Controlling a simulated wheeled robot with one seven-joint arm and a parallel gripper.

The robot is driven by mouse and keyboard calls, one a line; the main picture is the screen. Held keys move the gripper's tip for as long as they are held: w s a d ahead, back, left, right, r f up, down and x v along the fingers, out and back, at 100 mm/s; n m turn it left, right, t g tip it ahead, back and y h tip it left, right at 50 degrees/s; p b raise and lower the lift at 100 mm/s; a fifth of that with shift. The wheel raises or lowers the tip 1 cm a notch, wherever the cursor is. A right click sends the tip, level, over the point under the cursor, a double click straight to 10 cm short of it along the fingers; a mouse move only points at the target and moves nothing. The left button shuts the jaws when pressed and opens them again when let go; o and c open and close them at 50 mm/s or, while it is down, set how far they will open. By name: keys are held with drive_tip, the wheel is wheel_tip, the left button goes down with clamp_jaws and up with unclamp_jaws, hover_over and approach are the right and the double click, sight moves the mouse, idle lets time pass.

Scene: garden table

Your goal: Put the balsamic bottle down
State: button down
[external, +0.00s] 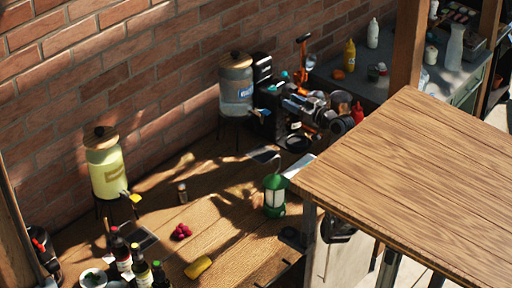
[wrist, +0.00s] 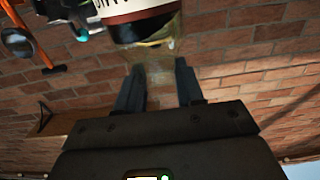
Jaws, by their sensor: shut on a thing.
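My gripper (wrist: 157,72) shows in the wrist view with two dark fingers. It is shut on the balsamic bottle (wrist: 140,22), a dark bottle with a white and red label, of which only part shows at the top edge. Brick wall fills the background there. In the external view my arm is at the upper middle, above the back of the wooden table (external: 222,225), among dark clutter. The held bottle is too small and cluttered there to make out surely. Whether it touches a surface cannot be told.
A water dispenser (external: 236,92) and a yellow drink dispenser (external: 106,168) stand along the wall. A green lantern (external: 274,196), raspberries (external: 181,232), a small shaker (external: 182,192) and a yellow item (external: 198,267) are on the table. Dark bottles (external: 141,272) crowd the lower left.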

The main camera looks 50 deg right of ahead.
sight(299, 128)
wheel_tip(299, 128, down, 10)
drive_tip(key=shift+r, duration=0.25)
drive_tip(key=shift+w+a+f, duration=0.1)
drive_tip(key=shift+a+f, duration=0.05)
drive_tip(key=shift+f, duration=0.15)
drive_tip(key=w+a+f+p, duration=0.1)
drive_tip(key=w+a+f, duration=0.6)
drive_tip(key=f, duration=0.4)
drive_tip(key=shift+w+a+p, duration=0.2)
drive_tip(key=shift+a+p, duration=0.15)
drive_tip(key=shift+a, duration=0.4)
drive_tip(key=shift+f, duration=0.15)
drive_tip(key=c, duration=0.7)
unclamp_jaws()
